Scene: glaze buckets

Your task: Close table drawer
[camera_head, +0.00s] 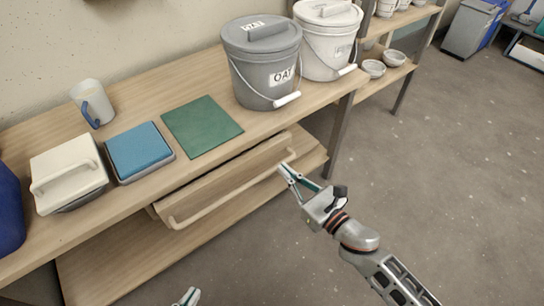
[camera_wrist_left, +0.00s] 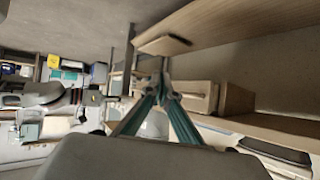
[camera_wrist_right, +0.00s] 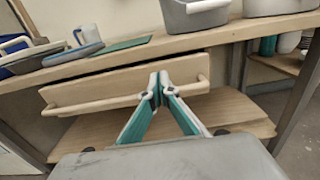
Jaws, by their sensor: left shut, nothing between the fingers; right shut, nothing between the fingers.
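The table drawer (camera_head: 225,182) is of light wood with a long bar handle (camera_head: 228,198). It stands partly out from under the table top, with a dark gap above its front. In the right wrist view the drawer front (camera_wrist_right: 115,84) faces me. My right gripper (camera_head: 282,170) is shut and empty, near the right end of the handle. My left gripper (camera_head: 190,294) is shut and empty, low at the bottom edge of the head view, apart from the drawer.
On the wooden table (camera_head: 190,87) stand a grey bucket (camera_head: 262,65), a white bucket (camera_head: 328,45), a mug (camera_head: 93,103), a green mat (camera_head: 202,126), a blue-topped block (camera_head: 140,150) and a white-lidded box (camera_head: 68,170). A lower shelf (camera_head: 110,265) lies beneath the drawer. The floor to the right is clear.

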